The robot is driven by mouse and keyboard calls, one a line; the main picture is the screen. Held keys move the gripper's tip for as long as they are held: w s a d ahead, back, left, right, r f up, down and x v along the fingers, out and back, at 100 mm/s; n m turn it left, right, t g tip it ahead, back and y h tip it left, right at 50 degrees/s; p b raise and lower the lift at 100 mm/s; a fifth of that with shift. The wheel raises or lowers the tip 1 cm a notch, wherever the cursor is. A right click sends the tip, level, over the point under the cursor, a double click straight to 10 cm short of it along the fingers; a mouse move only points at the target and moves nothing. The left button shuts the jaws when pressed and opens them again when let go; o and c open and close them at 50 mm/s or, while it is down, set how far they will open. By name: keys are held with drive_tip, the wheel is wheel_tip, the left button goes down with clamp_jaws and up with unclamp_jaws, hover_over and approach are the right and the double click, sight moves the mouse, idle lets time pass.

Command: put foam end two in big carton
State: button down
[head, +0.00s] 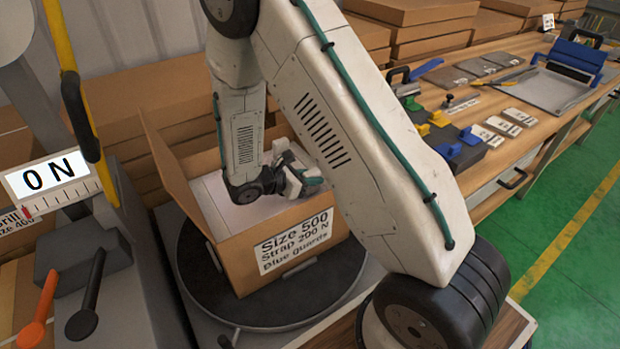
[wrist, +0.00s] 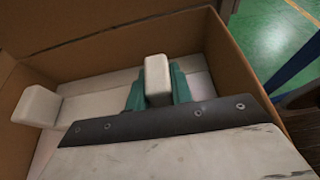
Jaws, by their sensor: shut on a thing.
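The big carton (head: 225,262) stands open on a round dark turntable, with a printed label on its front. Its cardboard wall also shows in the wrist view (wrist: 225,55). My gripper (head: 298,178) is down at the carton's opening. In the wrist view its teal fingers (wrist: 158,92) are shut on a white foam block (wrist: 157,75), which I take to be foam end two. Another white foam piece (wrist: 38,105) sits at the carton's left side. A pale flat panel (wrist: 95,98) lies inside. I cannot tell whether the held foam touches it.
A raised flap (head: 165,160) stands at the carton's left. A workbench with tools and blocks (head: 478,140) runs along the right. Flat cartons (head: 425,20) are stacked behind.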

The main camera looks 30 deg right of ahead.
drive_tip(key=shift+f, duration=0.2)
drive_tip(key=shift+f, duration=0.2)
drive_tip(key=c, duration=1.2)
unclamp_jaws()
drive_tip(key=shift+c, duration=0.2)
